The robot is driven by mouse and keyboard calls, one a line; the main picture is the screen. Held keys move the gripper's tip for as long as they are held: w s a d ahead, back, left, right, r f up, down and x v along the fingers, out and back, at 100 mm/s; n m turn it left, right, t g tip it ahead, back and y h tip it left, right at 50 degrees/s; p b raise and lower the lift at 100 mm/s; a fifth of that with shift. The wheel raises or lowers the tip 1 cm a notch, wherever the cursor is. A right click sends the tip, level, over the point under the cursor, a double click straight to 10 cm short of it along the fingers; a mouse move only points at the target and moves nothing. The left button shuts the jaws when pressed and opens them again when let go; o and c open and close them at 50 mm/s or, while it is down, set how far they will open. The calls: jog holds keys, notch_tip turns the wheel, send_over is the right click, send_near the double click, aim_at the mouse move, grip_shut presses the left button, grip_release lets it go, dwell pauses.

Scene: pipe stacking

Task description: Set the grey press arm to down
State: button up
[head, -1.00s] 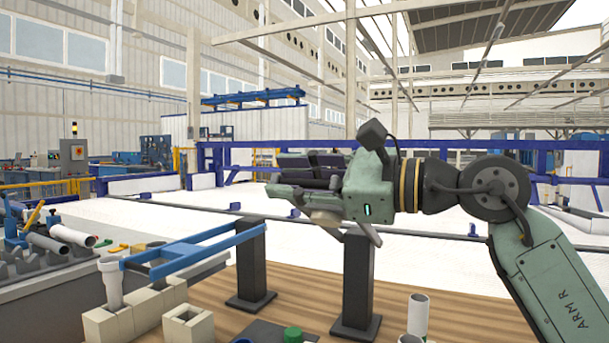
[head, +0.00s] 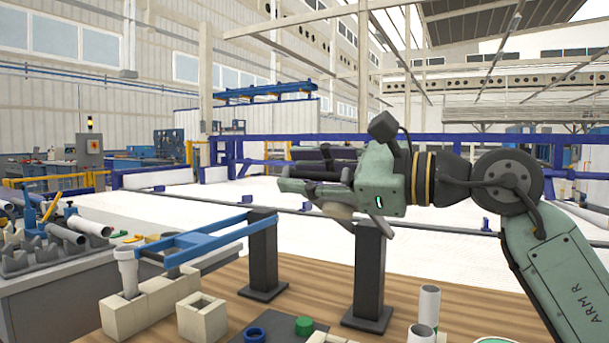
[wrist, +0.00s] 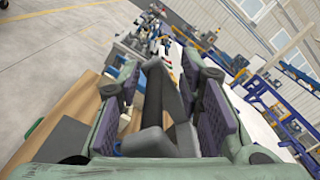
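My gripper (head: 310,181) is level, pointing left, above the wooden-topped table in the head view. In the wrist view its two purple-padded fingers (wrist: 165,112) stand well apart, so it is open. Dark grey bars (wrist: 165,90) show between and beyond the pads; I cannot tell whether they touch them. In the head view, one dark grey post (head: 369,275) stands below the gripper and another (head: 263,255) stands to the left. I cannot surely identify the grey press arm or its position in these frames.
A blue frame (head: 208,240) spans from a white pipe fitting on beige blocks (head: 150,305) toward the left post. Short white pipes (head: 429,305) stand at the front right. A blue ring (head: 255,334) and green cap (head: 304,325) lie between. A side bench (head: 60,278) holds pipes.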

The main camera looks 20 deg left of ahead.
notch_tip(320, 180, up, 10)
jog(key=shift+f, duration=0.15)
dwell(0.3)
